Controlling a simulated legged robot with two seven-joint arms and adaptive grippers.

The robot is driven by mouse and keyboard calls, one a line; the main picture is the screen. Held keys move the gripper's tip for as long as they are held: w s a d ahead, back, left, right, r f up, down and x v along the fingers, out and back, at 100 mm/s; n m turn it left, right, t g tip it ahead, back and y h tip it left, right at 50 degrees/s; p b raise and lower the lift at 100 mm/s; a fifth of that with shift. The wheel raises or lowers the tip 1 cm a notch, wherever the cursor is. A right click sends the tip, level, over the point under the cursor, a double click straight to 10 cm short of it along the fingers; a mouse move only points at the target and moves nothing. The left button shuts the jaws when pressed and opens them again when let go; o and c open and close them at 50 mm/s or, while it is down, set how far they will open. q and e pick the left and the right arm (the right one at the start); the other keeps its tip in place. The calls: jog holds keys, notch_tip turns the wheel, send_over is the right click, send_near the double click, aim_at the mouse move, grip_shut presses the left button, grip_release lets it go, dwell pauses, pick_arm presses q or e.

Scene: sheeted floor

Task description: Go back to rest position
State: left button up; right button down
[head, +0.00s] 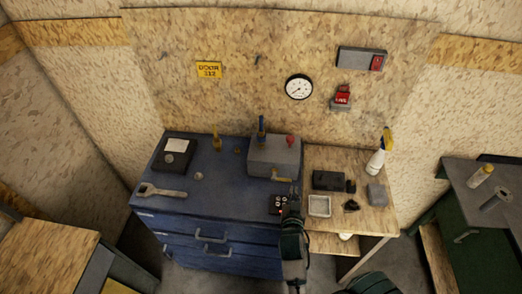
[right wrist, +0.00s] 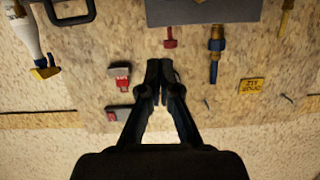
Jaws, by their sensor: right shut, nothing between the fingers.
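My right gripper (head: 294,192) shows in the head view at the front of the blue workbench, in front of the grey box. Its dark arm comes up from the bottom of the picture. In the right wrist view, which shows the scene upside down, the right gripper (right wrist: 160,78) is shut, its two fingertips together with nothing between them. The wall board is behind the fingertips there. My left gripper is not in view.
The blue workbench (head: 225,190) bears a wrench (head: 160,191), a black meter (head: 174,155) and a grey box (head: 272,160) with a valve. A wooden side table (head: 375,215) holds a spray bottle (head: 378,158) and small parts. A green cabinet (head: 485,250) stands right.

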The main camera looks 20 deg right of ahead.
jog(key=s+a+f+n+g+y, duration=0.4)
jog(key=s+a+f+g, duration=0.1)
jog(key=s+f, duration=0.35)
jog(key=s+a+f+n+g+y, duration=0.45)
jog(key=s+f, duration=0.35)
jog(key=s, duration=0.2)
notch_tip(320, 180, down, 27)
jog(key=s+a+g, duration=0.1)
jog(key=s+a, duration=0.1)
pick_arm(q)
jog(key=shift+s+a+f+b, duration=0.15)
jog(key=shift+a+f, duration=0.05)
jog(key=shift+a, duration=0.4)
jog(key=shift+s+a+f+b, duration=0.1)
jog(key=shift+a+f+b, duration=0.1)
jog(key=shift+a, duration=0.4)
pick_arm(e)
jog(key=s+d+f, duration=0.1)
jog(key=s+f, duration=0.7)
jog(key=s+d+f+g, duration=0.1)
jog(key=s+d+f, duration=0.1)
jog(key=s+f, duration=0.6)
jog(key=shift+s+d+h, duration=0.3)
jog(key=shift+s+h, duration=0.05)
jog(key=shift+s, duration=0.3)
